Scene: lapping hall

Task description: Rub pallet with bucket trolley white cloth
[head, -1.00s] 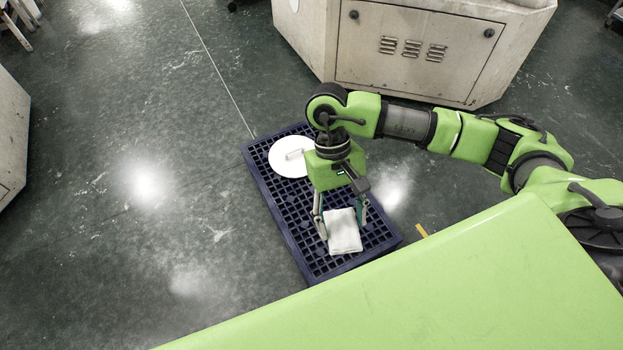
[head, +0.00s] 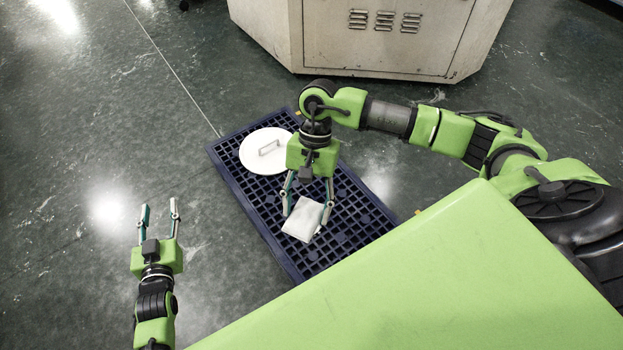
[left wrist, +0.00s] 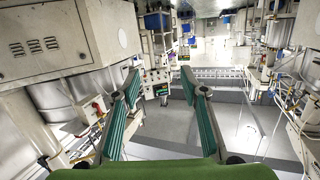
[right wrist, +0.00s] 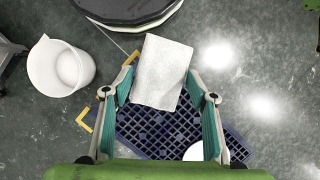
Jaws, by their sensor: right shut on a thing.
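The dark blue grid pallet (head: 262,205) lies on the floor in the head view, and it also shows in the right wrist view (right wrist: 152,128). My right gripper (head: 308,214) is over its near half, shut on the folded white cloth (head: 302,220). The cloth (right wrist: 160,75) sits between the fingertips in the right wrist view. It is turned at an angle over the pallet; I cannot tell whether it touches the grid. My left gripper (head: 160,205) is open and empty above the floor, left of the pallet.
A round white lid-like disc (head: 256,160) with a handle lies on the pallet's far end. A white bucket (right wrist: 60,68) stands near the pallet in the right wrist view. A large beige machine cabinet (head: 390,40) stands at the back. The floor left of the pallet is clear.

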